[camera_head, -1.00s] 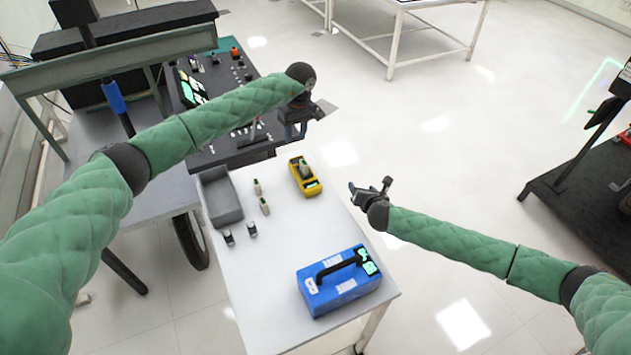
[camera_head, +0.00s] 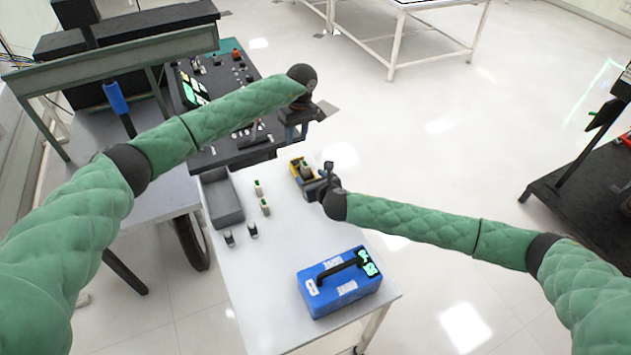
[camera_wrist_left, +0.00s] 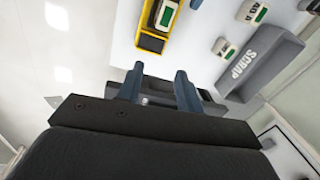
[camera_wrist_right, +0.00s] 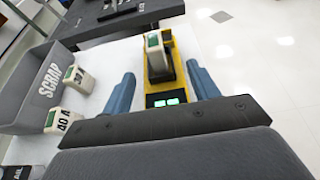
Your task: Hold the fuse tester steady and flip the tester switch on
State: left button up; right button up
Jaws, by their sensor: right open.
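The fuse tester, a yellow box (camera_head: 294,166) with a black panel, lies near the table's far right edge. In the right wrist view the tester (camera_wrist_right: 178,124) shows two lit green displays and a pale, green-marked fuse (camera_wrist_right: 155,58) standing in it. I cannot make out the switch clearly. My right gripper (camera_head: 318,184) is open at the tester's near end, its fingers (camera_wrist_right: 162,88) on either side of the box in view; contact cannot be told. My left gripper (camera_head: 296,133) is open and empty beyond the tester; the tester (camera_wrist_left: 152,42) also shows in the left wrist view.
A grey scrap bin (camera_head: 222,214) stands left on the white table (camera_head: 262,285). Loose fuses (camera_head: 265,207) lie beside it, with two small dark items nearer. A blue case (camera_head: 330,297) with a handle sits at the front. A dark console (camera_head: 225,150) adjoins the far end.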

aim_at(308, 174)
jog(key=shift+x, duration=2)
jog(key=c, duration=0.6)
pick_arm(q)
jog(key=shift+r, duration=0.25)
jog(key=c, duration=0.6)
pick_arm(e)
jog(key=shift+c, duration=0.4)
pick_arm(q)
jog(key=shift+m, duration=0.7)
jog(key=shift+w+d+r, duration=0.1)
jog(key=shift+d+r, duration=0.05)
jog(key=shift+r, duration=1)
jog(key=shift+d+r, duration=0.15)
jog(key=shift+r, duration=1)
grip_shut()
